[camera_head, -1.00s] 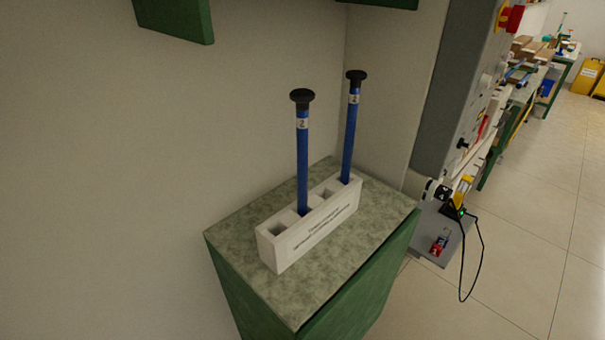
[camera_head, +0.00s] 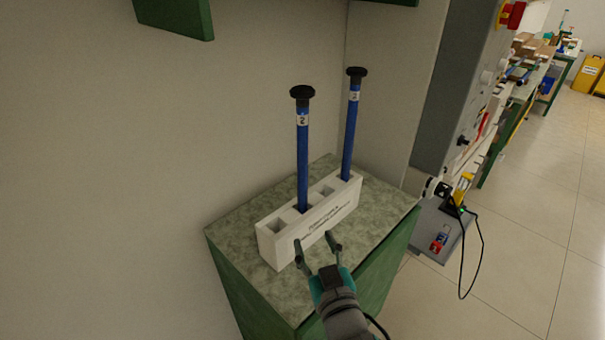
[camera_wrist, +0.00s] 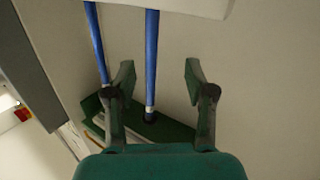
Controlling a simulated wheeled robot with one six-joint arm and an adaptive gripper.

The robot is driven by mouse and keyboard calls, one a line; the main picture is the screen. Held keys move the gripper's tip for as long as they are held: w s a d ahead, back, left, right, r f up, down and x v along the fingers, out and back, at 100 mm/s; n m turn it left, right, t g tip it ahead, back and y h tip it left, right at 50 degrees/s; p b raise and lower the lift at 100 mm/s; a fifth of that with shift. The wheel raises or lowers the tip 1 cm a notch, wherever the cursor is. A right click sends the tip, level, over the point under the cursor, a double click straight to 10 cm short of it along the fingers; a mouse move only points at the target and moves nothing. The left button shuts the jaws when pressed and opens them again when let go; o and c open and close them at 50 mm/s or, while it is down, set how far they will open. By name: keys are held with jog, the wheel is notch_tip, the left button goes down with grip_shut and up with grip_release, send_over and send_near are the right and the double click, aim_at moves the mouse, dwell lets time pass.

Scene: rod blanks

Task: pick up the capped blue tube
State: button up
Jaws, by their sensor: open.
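Two blue tubes with black caps stand upright in a white block (camera_head: 318,222). The nearer, left tube (camera_head: 303,165) has a white label marked 2 below its cap. The farther, right tube (camera_head: 350,135) stands at the block's far end; its label is not clearly legible. My gripper (camera_head: 315,241) is open and empty, in front of the block, its fingertips pointing toward it. In the wrist view, which looks upside down, one tube (camera_wrist: 151,60) shows between my open fingers (camera_wrist: 158,78), and the other tube (camera_wrist: 97,42) is at the left finger.
The block sits on a green-topped cabinet (camera_head: 235,240) in a wall corner. A green shelf (camera_head: 175,18) hangs above left. A grey machine panel (camera_head: 445,100) stands to the right, with a black cable (camera_head: 480,255) hanging below. Open tiled floor lies at right.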

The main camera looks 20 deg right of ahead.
aim_at(303, 161)
jog(key=w+d+r+m+h, duration=0.1)
jog(key=w+r, duration=0.2)
jog(key=w+d+r+m, duration=0.1)
jog(key=w+r, duration=0.2)
jog(key=r, duration=0.1)
jog(key=w+d+r+h, duration=0.1)
jog(key=w+r, duration=0.2)
jog(key=shift+w+r+m+h, duration=0.25)
jog(key=shift+w+m+h, duration=0.05)
jog(key=shift+w+m, duration=0.1)
jog(key=shift+a+x, duration=0.15)
jog(key=shift+x, duration=1.3)
jog(key=shift+a+x, duration=0.15)
jog(key=shift+x, duration=1.25)
jog(key=shift+w, duration=0.1)
grip_shut()
